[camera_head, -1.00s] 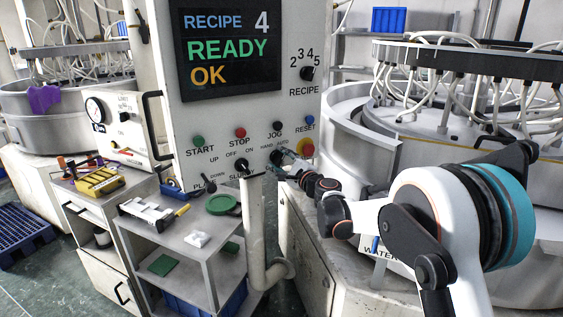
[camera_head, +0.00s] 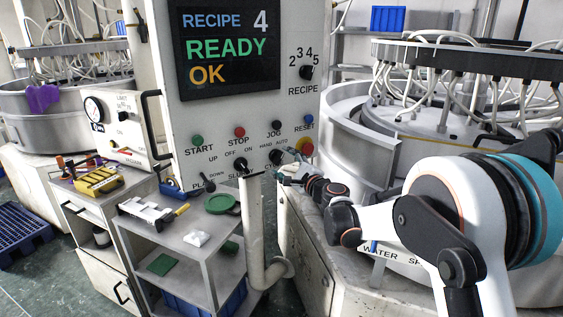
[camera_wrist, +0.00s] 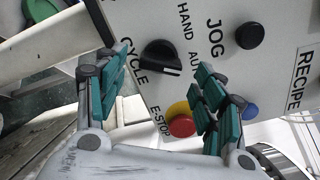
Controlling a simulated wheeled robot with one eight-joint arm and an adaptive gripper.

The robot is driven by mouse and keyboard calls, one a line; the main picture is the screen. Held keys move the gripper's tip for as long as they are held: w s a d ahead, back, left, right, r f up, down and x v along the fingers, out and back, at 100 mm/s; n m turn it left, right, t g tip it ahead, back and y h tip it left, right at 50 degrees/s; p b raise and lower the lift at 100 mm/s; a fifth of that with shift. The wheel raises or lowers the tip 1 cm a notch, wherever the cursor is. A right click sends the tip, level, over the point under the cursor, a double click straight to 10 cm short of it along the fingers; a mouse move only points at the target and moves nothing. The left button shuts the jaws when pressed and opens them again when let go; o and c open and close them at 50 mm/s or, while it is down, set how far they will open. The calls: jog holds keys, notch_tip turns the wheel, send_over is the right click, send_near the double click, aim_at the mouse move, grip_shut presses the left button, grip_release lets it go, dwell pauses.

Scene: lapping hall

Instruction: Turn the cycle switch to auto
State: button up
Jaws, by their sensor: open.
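The cycle switch (camera_wrist: 160,54) is a round black knob on the white control panel, beside the word CYCLE. A pale line shows at its lower right in the wrist view, on the AUTO side rather than the HAND side. In the head view the switch (camera_head: 275,156) is small and its setting cannot be read. My gripper (camera_wrist: 153,80) is open, its teal-padded fingers apart in front of the panel, with the knob showing between and beyond them. I see no finger touching the knob. In the head view my gripper (camera_head: 290,169) is just right of the switch.
The red E-stop button (camera_wrist: 181,126) on its yellow base is close to the right finger in the wrist view. The black JOG button (camera_wrist: 250,37) and blue RESET button (camera_head: 308,118) are nearby. A pale pipe (camera_head: 256,225) stands below the panel, beside a cart (camera_head: 172,228).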

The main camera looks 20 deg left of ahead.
jog(key=v, duration=0.8)
jog(key=shift+s+d, duration=0.25)
jog(key=shift+d, duration=0.05)
